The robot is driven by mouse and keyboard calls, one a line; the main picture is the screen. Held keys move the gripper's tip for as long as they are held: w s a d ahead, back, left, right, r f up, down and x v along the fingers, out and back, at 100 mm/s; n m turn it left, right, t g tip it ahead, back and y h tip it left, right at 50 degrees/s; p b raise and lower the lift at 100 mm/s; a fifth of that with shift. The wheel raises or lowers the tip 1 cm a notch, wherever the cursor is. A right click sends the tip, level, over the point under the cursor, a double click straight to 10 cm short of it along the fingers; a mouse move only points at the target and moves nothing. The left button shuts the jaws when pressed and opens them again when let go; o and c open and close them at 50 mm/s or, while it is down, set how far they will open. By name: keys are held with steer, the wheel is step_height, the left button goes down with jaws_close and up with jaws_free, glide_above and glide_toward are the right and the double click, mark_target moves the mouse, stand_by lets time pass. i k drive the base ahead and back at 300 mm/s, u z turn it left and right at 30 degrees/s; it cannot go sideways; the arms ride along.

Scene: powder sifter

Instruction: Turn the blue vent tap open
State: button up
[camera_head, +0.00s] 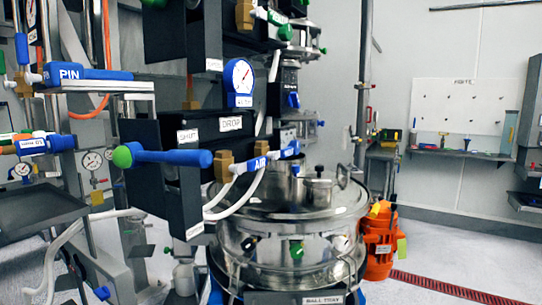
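A blue lever with a green round end (162,157) lies level across the front of a black box (235,131) with plates reading "SHUT" and "DROP". A blue tag reading "AIR" (260,164) sits on a white hose beside brass fittings. Another small blue piece (289,149) with unreadable lettering is just right of it. I cannot tell which blue part is the vent tap, or whether it is open. My gripper is not in view.
A steel sifter vessel (292,228) stands below and right of the box. A blue "PIN" handle (82,73) and dark tray (38,207) are at left.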

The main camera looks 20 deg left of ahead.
mark_target(286, 151)
steer(key=u, duration=0.9)
steer(key=i, duration=0.65)
steer(key=z, duration=0.75)
